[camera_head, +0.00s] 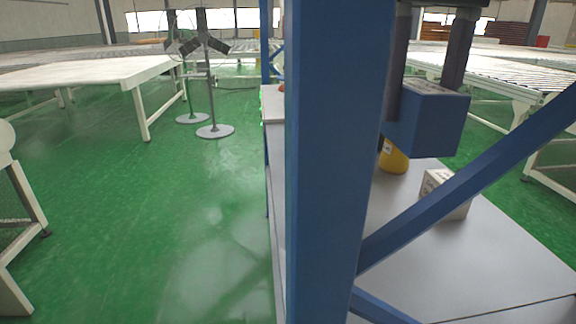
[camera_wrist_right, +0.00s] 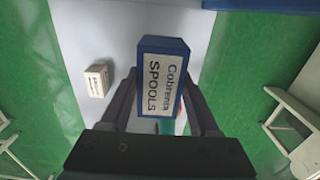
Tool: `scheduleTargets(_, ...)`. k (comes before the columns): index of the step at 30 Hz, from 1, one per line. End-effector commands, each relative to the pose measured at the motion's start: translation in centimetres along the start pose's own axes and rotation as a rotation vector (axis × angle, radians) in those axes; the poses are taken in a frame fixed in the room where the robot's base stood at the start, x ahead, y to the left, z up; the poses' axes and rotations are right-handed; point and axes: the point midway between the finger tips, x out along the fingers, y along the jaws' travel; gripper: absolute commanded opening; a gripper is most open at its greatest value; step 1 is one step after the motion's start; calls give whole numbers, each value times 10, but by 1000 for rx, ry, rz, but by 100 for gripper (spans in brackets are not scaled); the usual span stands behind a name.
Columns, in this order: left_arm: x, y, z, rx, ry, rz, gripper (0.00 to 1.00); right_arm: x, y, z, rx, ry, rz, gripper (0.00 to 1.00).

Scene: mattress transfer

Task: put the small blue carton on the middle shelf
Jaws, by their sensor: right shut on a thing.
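The small blue carton (camera_head: 436,125) hangs from my right gripper (camera_head: 428,75), above a pale grey shelf surface (camera_head: 440,270) and apart from it. In the right wrist view the carton (camera_wrist_right: 163,80) sits between the two fingers of my right gripper (camera_wrist_right: 163,103), which are shut on its sides. A white label on it reads "SPOOLS". A blue upright post (camera_head: 335,160) hides part of the shelf. I cannot tell from these views which shelf level this is. My left gripper is not in view.
A small white box (camera_head: 447,195) and a yellow object (camera_head: 393,158) stand on the shelf surface. A blue diagonal brace (camera_head: 470,182) crosses in front. The near part of the shelf is bare. White tables and fans stand on the green floor beyond.

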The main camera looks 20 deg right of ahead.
Motion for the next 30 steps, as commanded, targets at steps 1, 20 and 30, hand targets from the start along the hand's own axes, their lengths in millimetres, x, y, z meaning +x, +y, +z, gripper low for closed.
scheduleTargets(1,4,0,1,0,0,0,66,7,0,0,-1,-1,0,0)
scheduleTargets(20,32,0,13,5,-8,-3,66,153,0,1,0,-1,1,0)
scheduleTargets(30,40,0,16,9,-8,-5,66,196,0,1,-1,-1,1,0)
